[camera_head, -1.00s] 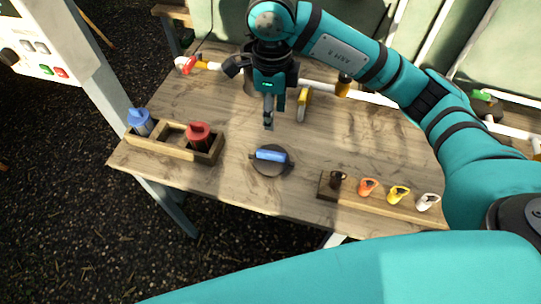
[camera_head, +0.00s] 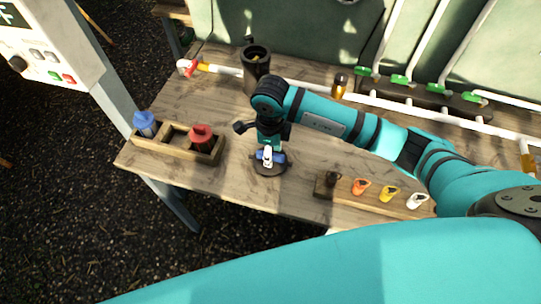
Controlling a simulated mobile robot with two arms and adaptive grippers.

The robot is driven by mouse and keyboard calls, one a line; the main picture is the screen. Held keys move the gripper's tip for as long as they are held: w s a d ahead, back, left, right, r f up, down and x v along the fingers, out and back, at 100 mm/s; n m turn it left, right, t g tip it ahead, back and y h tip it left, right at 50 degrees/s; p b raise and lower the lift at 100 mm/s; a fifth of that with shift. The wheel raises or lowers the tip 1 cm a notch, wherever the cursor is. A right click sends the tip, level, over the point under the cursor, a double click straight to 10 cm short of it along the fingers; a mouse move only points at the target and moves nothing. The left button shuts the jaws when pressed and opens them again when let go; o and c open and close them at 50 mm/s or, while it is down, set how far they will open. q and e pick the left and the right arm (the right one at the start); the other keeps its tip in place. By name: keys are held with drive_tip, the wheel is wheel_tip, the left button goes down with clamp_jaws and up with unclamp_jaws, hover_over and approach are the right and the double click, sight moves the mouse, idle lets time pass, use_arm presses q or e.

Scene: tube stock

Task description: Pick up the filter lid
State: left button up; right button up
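The filter lid, a dark round disc (camera_head: 269,170) with a blue handle (camera_head: 280,157), lies on the table near its front edge in the head view. My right gripper (camera_head: 267,158) points down right at the lid. Its fingers overlap the middle of the blue handle, which shows on both sides of them. I cannot tell whether the fingers are closed on it. The dark filter housing (camera_head: 256,70) stands open at the top on the pipe behind. My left gripper is not in view.
A wooden box (camera_head: 178,152) with a blue-topped (camera_head: 144,124) and a red-topped piece (camera_head: 201,136) stands to the left. A wooden rack (camera_head: 345,196) with several coloured tags is to the right. White piping (camera_head: 420,116) crosses the table's back.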

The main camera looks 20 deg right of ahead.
drive_tip(key=shift+f, duration=0.15)
clamp_jaws()
idle(0.4)
drive_tip(key=shift+w+r+b, duration=0.1)
drive_tip(key=shift+r+b, duration=0.3)
drive_tip(key=shift+r, duration=0.15)
wheel_tip(320, 180, up, 2)
drive_tip(key=shift+b, duration=0.6)
drive_tip(key=s+a+r+b, duration=0.1)
drive_tip(key=s+a+b, duration=0.1)
drive_tip(key=s, duration=0.5)
drive_tip(key=s+a+r+b, duration=0.1)
drive_tip(key=s+a, duration=0.3)
drive_tip(key=s, duration=0.4)
drive_tip(key=shift+b, duration=0.55)
